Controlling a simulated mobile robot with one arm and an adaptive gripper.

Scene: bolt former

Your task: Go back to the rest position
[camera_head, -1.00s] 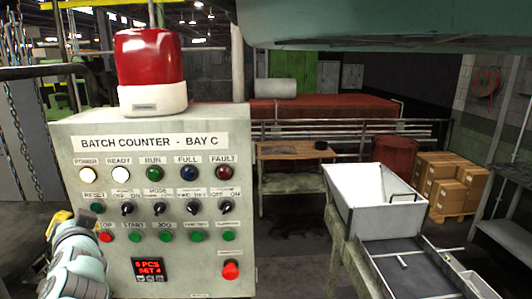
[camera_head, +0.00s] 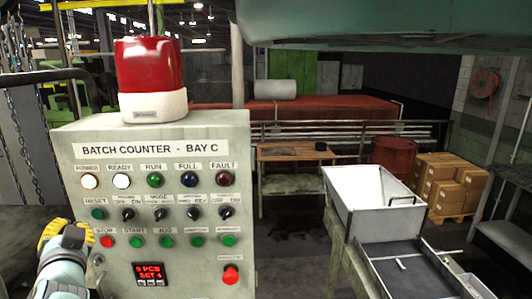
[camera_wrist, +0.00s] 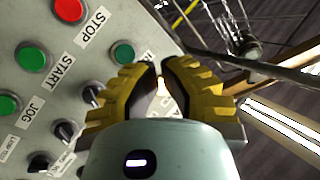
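My gripper (camera_head: 72,228) is at the lower left edge of the batch counter panel (camera_head: 190,262) in the head view. In the wrist view its yellow fingers (camera_wrist: 161,66) lean towards each other with a narrow gap at the tips and nothing seen between them. I cannot tell whether they are fully shut. They point past the panel's edge, near the green reset button (camera_wrist: 123,53). The red stop button (camera_wrist: 68,8) and green start button (camera_wrist: 30,57) are left of them. The gripper appears apart from the buttons, though depth is unclear.
A red beacon (camera_head: 150,75) stands on the panel. A chain (camera_head: 20,150) and rails are at the left. A white bin (camera_head: 370,195) and dark chute (camera_head: 415,275) are at the right. Boxes (camera_head: 450,185) and a workbench (camera_head: 292,152) stand behind.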

